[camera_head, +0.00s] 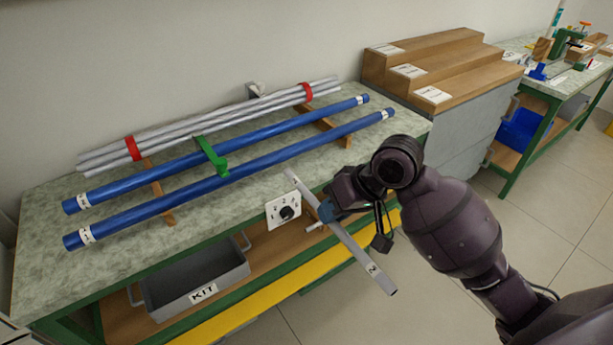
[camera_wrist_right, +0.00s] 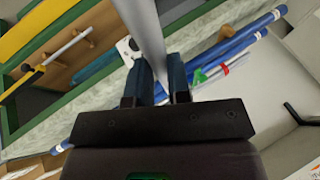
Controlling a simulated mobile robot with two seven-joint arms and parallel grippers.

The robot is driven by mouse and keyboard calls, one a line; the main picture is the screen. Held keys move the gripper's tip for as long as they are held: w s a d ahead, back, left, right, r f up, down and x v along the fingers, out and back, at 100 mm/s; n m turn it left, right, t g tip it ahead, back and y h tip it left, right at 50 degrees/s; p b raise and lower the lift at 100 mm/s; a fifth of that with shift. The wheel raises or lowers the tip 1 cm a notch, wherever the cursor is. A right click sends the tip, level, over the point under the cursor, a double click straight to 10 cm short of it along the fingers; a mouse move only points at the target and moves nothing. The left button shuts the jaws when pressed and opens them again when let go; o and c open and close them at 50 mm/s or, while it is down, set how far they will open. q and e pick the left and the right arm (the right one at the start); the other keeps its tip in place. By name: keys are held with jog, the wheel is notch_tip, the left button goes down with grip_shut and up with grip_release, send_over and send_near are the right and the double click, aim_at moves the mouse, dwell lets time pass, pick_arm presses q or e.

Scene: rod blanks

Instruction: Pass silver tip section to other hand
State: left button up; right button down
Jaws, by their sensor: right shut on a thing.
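The silver tip section (camera_head: 355,248) is a thin grey rod with a label near its lower end. It slants across the head view in front of the bench edge. My right gripper (camera_head: 326,211) is shut on it partway along its length, and the rod seems clear of the bench top. In the right wrist view the rod (camera_wrist_right: 150,40) runs up from between the two dark fingers (camera_wrist_right: 161,88). The gripper hides part of the rod. My left gripper does not show in either view.
Blue tubes (camera_head: 240,180) and a bundle of silver rods (camera_head: 215,125) lie on wooden supports on the bench (camera_head: 40,215). A white plate with a dark knob (camera_head: 284,211) is close to the rod. A grey KIT bin (camera_head: 190,275) sits below. Wooden steps (camera_head: 425,65) stand behind.

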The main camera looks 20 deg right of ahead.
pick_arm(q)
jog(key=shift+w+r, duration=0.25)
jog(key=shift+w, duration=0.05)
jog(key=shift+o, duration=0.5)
pick_arm(e)
jog(key=w+a+r+n+g, duration=0.1)
jog(key=a+r+n, duration=0.3)
jog(key=a, duration=0.4)
jog(key=w+a+r+n+g, duration=0.1)
jog(key=a+r+n+g, duration=0.2)
jog(key=a+r, duration=0.4)
jog(key=shift+w+a+n+g+y, duration=0.3)
jog(key=shift+w+a+n+y, duration=0.1)
jog(key=shift+a, duration=0.75)
